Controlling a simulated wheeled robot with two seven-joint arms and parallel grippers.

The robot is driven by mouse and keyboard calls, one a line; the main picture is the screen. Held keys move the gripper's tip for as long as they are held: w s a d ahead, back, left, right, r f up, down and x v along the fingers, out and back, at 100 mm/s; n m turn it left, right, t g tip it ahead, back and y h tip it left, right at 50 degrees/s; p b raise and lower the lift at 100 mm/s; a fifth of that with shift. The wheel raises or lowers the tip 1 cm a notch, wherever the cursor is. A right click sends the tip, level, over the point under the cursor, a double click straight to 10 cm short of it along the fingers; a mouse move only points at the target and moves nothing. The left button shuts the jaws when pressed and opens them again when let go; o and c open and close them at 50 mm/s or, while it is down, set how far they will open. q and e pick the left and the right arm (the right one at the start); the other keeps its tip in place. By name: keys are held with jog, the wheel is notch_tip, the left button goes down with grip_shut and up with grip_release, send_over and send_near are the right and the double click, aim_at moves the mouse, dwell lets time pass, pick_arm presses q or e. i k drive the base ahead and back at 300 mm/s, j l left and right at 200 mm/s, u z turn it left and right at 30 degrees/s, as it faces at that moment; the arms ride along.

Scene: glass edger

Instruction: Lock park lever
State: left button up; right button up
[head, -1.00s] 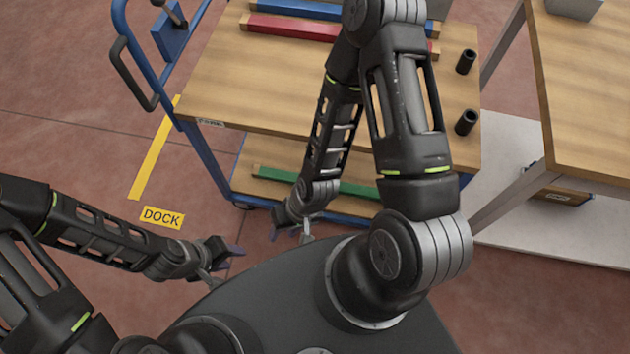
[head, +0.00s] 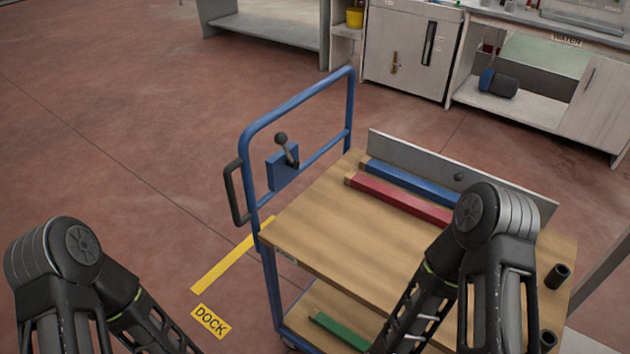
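The park lever (head: 286,148) is a dark lever with a round black knob, standing up from a blue box (head: 282,169) on the trolley's blue handle frame (head: 252,140). The trolley's wooden top (head: 340,238) lies to the right of the lever. My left arm is at the lower left and my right arm is at the lower right, in front of the trolley. Both grippers are below the picture's edge, so neither their fingers nor anything in them shows. No part of my arms touches the lever.
A black side handle (head: 236,193) sticks out left of the frame. Red (head: 400,199) and blue (head: 410,181) bars lie on the trolley top, with black cylinders (head: 557,276) at its right edge. A yellow floor strip (head: 232,256) and DOCK label (head: 210,321) lie left. Left floor is clear.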

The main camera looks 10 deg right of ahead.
aim_at(281, 138)
jog(key=k+l+u, duration=0.2)
jog(key=l, duration=0.3)
jog(key=k+l+u, duration=0.2)
jog(key=l, duration=0.3)
jog(key=k+l+u, duration=0.2)
jog(key=k+l, duration=0.2)
jog(key=i+j, duration=0.3)
jog(key=j, duration=0.15)
jog(key=i+j, duration=0.55)
jog(key=j, duration=0.3)
jog(key=i+j, duration=0.3)
jog(key=j, duration=0.15)
jog(key=z, duration=2.05)
jog(key=j, duration=0.1)
